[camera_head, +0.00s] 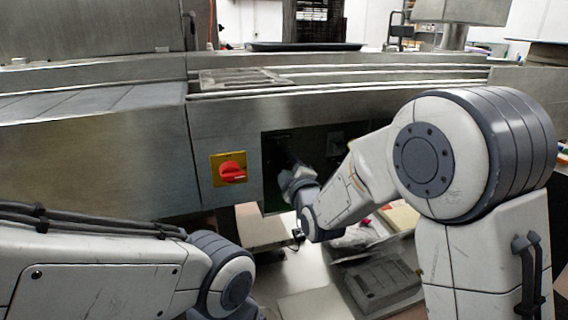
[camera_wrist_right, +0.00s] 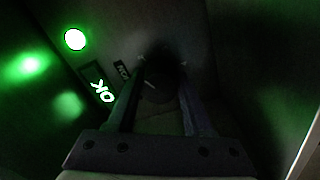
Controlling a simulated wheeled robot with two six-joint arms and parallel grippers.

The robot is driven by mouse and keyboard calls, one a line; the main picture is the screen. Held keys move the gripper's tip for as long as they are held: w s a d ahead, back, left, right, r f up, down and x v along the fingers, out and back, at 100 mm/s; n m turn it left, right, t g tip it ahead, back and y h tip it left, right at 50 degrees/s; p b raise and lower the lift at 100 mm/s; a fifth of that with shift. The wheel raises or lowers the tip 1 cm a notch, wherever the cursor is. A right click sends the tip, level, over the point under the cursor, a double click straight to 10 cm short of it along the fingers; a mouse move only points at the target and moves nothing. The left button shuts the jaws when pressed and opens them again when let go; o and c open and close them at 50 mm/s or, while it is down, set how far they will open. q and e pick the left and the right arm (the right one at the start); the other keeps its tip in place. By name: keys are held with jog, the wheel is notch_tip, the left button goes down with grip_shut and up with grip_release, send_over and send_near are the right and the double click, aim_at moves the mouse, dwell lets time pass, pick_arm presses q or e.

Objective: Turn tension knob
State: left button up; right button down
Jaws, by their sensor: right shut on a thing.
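The tension knob (camera_wrist_right: 158,86) is a dark round knob with a small light mark, on the dark back wall of a recess in the right wrist view. My right gripper (camera_wrist_right: 157,100) is shut on it, one finger on each side. In the head view my right gripper (camera_head: 288,168) reaches into the dark recess (camera_head: 274,190) in the machine's front. The knob is hidden there by the gripper and the shadow. My left arm shows at the lower left of the head view, but its gripper is out of view.
A red rotary switch (camera_head: 232,172) on a yellow plate sits left of the recess. The recess walls stand close around the gripper. Dark mould parts (camera_head: 380,282) lie below.

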jog(key=shift+c, duration=1.5)
grip_release()
jog(key=shift+s, duration=0.1)
jog(key=v, duration=1)
jog(key=shift+s+p, duration=0.2)
jog(key=shift+p, duration=0.15)
